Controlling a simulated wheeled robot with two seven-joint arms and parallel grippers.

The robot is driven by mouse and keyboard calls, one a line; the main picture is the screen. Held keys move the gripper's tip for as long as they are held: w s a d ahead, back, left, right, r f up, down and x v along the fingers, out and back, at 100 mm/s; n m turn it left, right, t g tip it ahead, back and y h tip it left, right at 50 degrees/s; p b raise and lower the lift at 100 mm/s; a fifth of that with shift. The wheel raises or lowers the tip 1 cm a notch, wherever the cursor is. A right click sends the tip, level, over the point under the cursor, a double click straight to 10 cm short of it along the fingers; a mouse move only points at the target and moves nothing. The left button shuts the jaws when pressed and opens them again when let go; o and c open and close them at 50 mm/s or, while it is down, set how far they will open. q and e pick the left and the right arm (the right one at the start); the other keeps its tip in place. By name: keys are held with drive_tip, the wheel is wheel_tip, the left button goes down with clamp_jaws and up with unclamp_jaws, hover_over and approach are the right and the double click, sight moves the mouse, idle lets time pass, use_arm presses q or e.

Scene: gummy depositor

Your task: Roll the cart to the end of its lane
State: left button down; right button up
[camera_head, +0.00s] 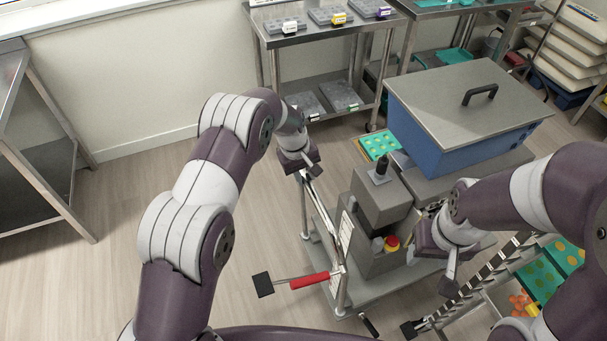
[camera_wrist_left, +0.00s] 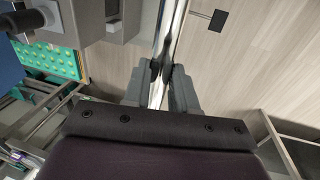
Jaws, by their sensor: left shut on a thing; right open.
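The cart (camera_head: 378,287) is a low grey platform carrying a grey machine (camera_head: 382,205) and a blue hopper (camera_head: 455,140) with a steel lid. A steel rail (camera_head: 325,215) runs along its left side. My left gripper (camera_head: 308,172) is shut on the rail near its far end. The left wrist view shows the rail (camera_wrist_left: 178,25) between the fingers (camera_wrist_left: 162,92). My right gripper (camera_head: 447,272) is open in front of the machine, near the cart's right side; it looks empty. The cart's wheels and any lane marks cannot be made out.
A red-handled tool (camera_head: 310,281) with a black end juts from the cart's left side. Steel shelving (camera_head: 320,38) with moulds stands behind. A steel table (camera_head: 40,165) stands at the left, with bare floor (camera_head: 120,250) between. A rack with green trays (camera_head: 540,275) is at the right.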

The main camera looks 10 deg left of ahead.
use_arm(q)
drive_tip(key=shift+w+d, duration=0.35)
drive_tip(key=shift+d, duration=0.2)
drive_tip(key=shift+w+d, duration=0.3)
drive_tip(key=shift+d, duration=0.2)
use_arm(e)
drive_tip(key=shift+w+d+f, duration=0.2)
drive_tip(key=shift+w+d, duration=0.25)
drive_tip(key=shift+d, duration=0.35)
use_arm(q)
drive_tip(key=c, duration=1.1)
unclamp_jaws()
drive_tip(key=shift+a, duration=0.1)
drive_tip(key=shift+c, duration=0.2)
drive_tip(key=shift+o, duration=1.1)
drive_tip(key=shift+s+a, duration=0.15)
drive_tip(key=shift+s, duration=0.05)
drive_tip(key=shift+s+a+r, duration=0.1)
wheel_tip(320, 180, up, 12)
drive_tip(key=s+a+b, duration=0.1)
drive_tip(key=a+b, duration=0.1)
drive_tip(key=shift+r, duration=0.2)
use_arm(e)
drive_tip(key=shift+s+a+f, duration=0.1)
drive_tip(key=shift+a+f, duration=0.05)
drive_tip(key=shift+f, duration=0.4)
drive_tip(key=shift+s+a+f, duration=0.1)
drive_tip(key=shift+f, duration=0.45)
